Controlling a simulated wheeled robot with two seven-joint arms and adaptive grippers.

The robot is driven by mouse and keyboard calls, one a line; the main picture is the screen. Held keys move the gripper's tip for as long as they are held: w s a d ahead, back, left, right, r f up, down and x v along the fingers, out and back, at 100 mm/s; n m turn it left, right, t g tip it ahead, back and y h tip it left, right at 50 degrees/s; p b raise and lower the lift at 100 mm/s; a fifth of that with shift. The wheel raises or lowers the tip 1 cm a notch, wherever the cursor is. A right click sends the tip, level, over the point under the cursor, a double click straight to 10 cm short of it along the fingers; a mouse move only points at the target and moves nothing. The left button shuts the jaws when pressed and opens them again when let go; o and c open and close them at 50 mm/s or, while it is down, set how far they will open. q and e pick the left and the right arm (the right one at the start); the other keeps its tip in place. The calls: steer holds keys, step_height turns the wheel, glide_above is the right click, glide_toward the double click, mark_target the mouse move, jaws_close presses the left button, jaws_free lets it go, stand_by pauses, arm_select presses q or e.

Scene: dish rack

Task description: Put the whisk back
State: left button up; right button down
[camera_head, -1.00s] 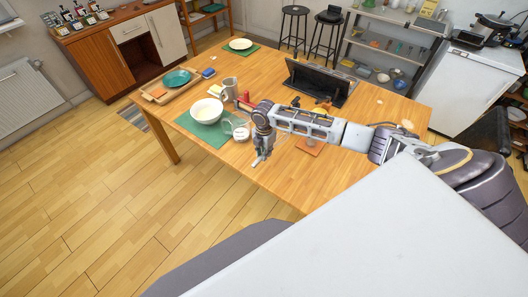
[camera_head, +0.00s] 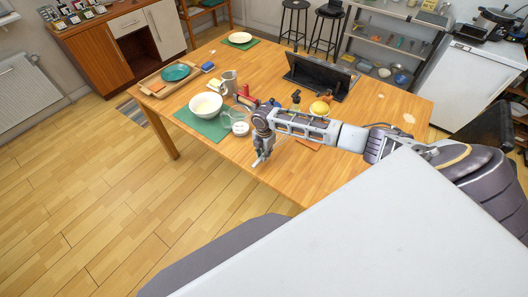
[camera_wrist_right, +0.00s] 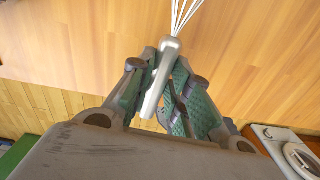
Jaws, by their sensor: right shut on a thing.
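The whisk (camera_wrist_right: 163,68) shows in the right wrist view, with a pale grey handle and thin wire loops running off the top edge. My right gripper (camera_wrist_right: 166,88) is shut on its handle, which sits tilted between the green-padded fingers. In the head view my right gripper (camera_head: 262,158) points down at the table's near edge. The whisk is too small or too hidden to make out there. My left gripper is in neither view.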

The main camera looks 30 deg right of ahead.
steer(key=shift+f, duration=0.65)
steer(key=c, duration=1.7)
jaws_free()
steer(key=shift+o, duration=0.2)
steer(key=o, duration=0.6)
steer(key=shift+c, duration=0.2)
steer(key=shift+r, duration=0.15)
step_height(320, 180, up, 12)
